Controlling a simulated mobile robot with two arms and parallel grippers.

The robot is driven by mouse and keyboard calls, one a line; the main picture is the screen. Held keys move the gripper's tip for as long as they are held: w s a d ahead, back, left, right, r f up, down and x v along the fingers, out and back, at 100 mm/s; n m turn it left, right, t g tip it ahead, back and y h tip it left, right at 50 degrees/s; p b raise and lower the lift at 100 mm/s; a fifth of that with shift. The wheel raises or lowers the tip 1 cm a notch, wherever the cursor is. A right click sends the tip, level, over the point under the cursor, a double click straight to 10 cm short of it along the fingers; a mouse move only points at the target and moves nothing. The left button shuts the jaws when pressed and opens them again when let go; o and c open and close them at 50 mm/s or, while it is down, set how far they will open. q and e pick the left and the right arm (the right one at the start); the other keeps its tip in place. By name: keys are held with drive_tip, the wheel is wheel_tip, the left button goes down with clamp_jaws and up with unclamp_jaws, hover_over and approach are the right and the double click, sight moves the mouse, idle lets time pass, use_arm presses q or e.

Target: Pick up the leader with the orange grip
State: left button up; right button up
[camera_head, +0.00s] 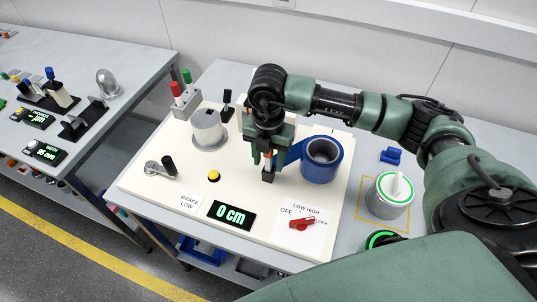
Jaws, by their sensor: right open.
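My right gripper (267,152) reaches over the cream panel (140,178) from the right and points down. It is open, with its fingers at the orange grip (267,159). Only a small part of the orange grip shows, and whether the fingers touch it cannot be told. A dark block (268,175) shows just under it. A blue roll (322,160) stands to the right of the gripper, and a blue strip (290,154) runs from it toward the orange grip. My left gripper is not in view.
Left of my gripper are a grey cylinder (207,130), a yellow button (214,174) and a black-knobbed crank (160,168). Red and green handles (183,88) stand behind. In front are a "0 cm" display (231,215) and a red switch (302,223). A lidded canister (388,198) stands right.

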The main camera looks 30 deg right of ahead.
clamp_jaws()
